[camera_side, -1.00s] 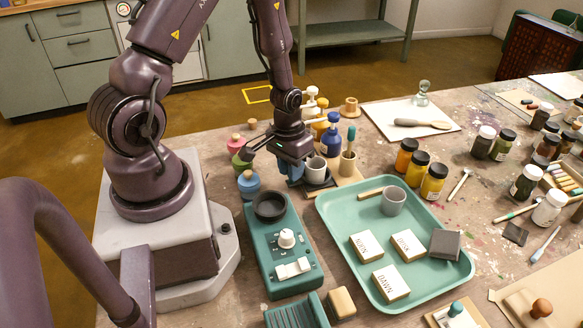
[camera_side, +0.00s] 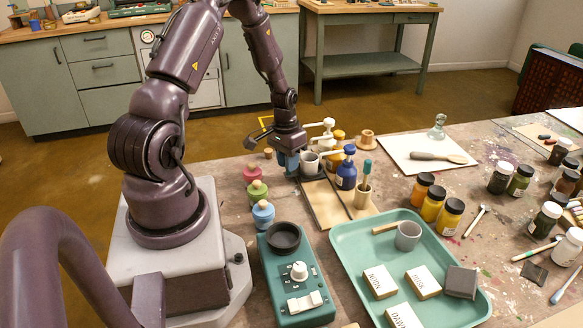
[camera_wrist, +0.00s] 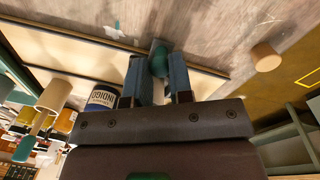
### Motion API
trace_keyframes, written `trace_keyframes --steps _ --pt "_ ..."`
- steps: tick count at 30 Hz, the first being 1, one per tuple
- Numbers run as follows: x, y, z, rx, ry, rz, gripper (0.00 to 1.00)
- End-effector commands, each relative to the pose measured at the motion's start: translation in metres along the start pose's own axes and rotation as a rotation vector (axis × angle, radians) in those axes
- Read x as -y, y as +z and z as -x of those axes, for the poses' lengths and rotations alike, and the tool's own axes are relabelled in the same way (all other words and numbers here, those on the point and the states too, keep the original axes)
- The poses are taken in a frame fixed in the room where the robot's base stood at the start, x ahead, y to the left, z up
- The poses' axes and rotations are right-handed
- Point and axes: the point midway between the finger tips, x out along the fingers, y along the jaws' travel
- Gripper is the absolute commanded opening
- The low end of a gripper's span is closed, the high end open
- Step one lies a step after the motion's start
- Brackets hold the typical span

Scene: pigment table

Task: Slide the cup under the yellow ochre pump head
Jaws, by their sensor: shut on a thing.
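The grey cup (camera_side: 309,161) stands upright on a dark carrier at the far end of a pale board (camera_side: 330,208) with a dark rail. My gripper (camera_side: 291,165) is just left of the cup. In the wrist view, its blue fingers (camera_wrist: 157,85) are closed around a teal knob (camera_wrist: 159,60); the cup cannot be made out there. The yellow ochre pump bottle (camera_side: 336,145) is right of the cup, partly hidden, with a pale spout reaching left near the cup. Whether the cup is exactly beneath a spout I cannot tell.
A blue pump bottle (camera_side: 346,172) is right of the board, with a white pump (camera_side: 328,130) at the back. A brush jar (camera_side: 362,195) stands near the blue bottle. Pink, green and blue knobbed pots (camera_side: 263,213) line the left. A teal tray (camera_side: 352,262) is in front.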

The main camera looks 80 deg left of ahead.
Motion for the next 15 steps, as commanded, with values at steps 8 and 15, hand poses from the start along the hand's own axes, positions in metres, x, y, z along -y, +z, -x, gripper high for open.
trace_keyframes --steps 8,15 --pt "0.0034 -0.0012 0.0009 0.002 -0.001 0.0 0.0" --pt "0.0031 -0.0012 0.0008 0.001 -0.001 0.0 0.44"
